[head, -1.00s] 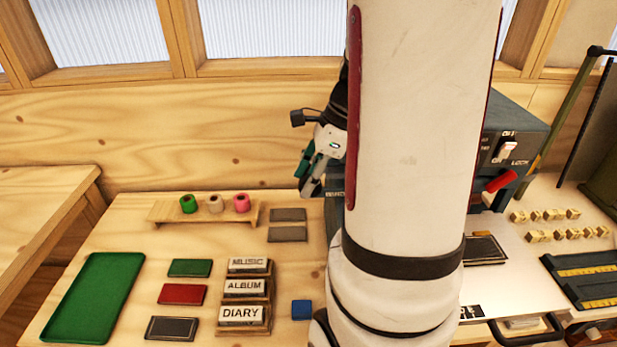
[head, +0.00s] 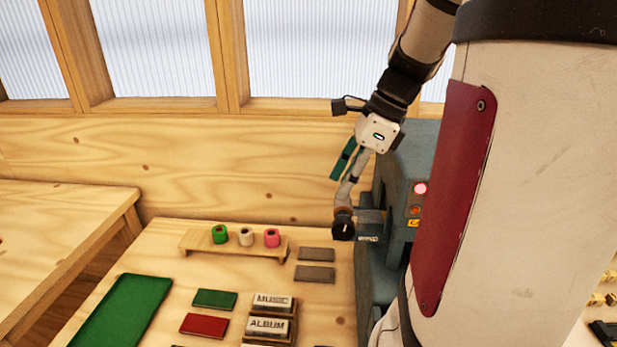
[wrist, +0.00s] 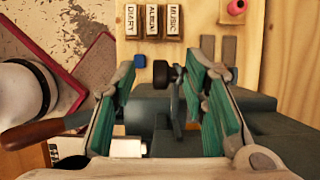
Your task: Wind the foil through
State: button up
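The grey-blue foil machine (head: 425,135) stands at the right of the table, partly hidden by my arm. A dark round knob (head: 343,226) sticks out from its left side, beside a small "WIND" label (head: 369,239). My gripper (head: 350,183), with green finger pads, points down above the knob. In the wrist view its fingers (wrist: 165,80) are spread, with the knob (wrist: 161,74) in the gap between them; I see no contact. Green (head: 220,234), white (head: 246,236) and pink (head: 272,238) foil rolls stand on a wooden rack (head: 235,249). Any foil inside the machine is hidden.
Two grey plates (head: 315,275) lie between rack and machine. Green (head: 215,299) and red (head: 204,324) covers, a green tray (head: 120,315) and word blocks (head: 272,302) lie in front. A plank wall (head: 200,170) stands behind. Bare wood shows around the rack.

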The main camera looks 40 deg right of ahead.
aim_at(341, 220)
notch_tip(341, 220, down, 12)
jog(key=g+h+b, duration=0.1)
jog(key=g+h, duration=0.2)
jog(key=shift+r, duration=0.15)
dwell(0.7)
jog(key=shift+w, duration=0.1)
grip_shut()
